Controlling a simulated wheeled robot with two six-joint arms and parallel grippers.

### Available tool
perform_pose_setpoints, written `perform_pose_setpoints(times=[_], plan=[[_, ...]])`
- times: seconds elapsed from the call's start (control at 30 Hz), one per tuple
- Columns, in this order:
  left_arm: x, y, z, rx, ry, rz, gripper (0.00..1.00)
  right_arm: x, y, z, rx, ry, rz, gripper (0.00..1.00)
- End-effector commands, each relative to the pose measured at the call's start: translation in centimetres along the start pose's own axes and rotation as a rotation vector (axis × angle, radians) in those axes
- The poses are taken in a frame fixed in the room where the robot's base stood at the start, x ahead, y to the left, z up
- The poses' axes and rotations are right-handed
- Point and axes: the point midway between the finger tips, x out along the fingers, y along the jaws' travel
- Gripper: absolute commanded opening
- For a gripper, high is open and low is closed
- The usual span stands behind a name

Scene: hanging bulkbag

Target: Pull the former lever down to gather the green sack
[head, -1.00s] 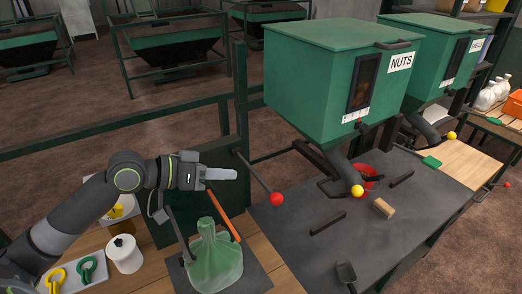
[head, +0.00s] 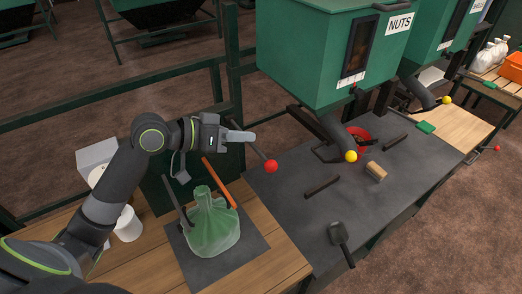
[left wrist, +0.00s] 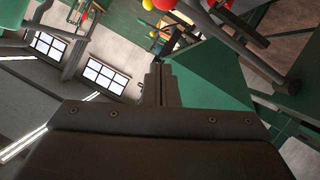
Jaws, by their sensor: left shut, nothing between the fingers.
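The former lever is a dark rod ending in a red ball (head: 271,166), slanting down to the right from the green frame. My left gripper (head: 250,136) is shut and empty, its fingertips over the rod just above the ball; whether they touch it I cannot tell. Its shut fingers (left wrist: 160,85) show in the left wrist view. The translucent green sack (head: 212,225) stands upright on a dark plate, its neck between an orange bar (head: 219,182) and a dark bar (head: 175,205). My right gripper is not in view.
A green NUTS hopper (head: 320,50) hangs above the grey bench, with a yellow-knobbed lever (head: 351,156) and a red container (head: 360,137) beneath its spout. A white canister (head: 127,226) stands left of the sack.

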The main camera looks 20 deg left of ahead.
Motion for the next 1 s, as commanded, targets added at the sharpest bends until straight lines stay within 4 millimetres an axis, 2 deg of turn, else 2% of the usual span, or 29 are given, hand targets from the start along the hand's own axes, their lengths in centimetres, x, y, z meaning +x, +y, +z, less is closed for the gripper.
perform_pose_setpoints(times=[0.4,0.5,0.7,1.0], plan=[[4.5,0.2,-0.1,-0.005,0.0,0.004,0.0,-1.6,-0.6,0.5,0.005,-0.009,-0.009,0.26],[4.8,0.2,1.5,-0.007,-0.004,0.001,0.0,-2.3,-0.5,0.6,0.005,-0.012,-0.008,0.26],[5.3,0.1,3.4,-0.004,-0.002,0.0,0.0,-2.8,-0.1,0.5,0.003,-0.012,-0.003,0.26],[5.4,0.0,4.0,0.0,-0.001,-0.001,0.0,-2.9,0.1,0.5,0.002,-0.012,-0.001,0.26]])
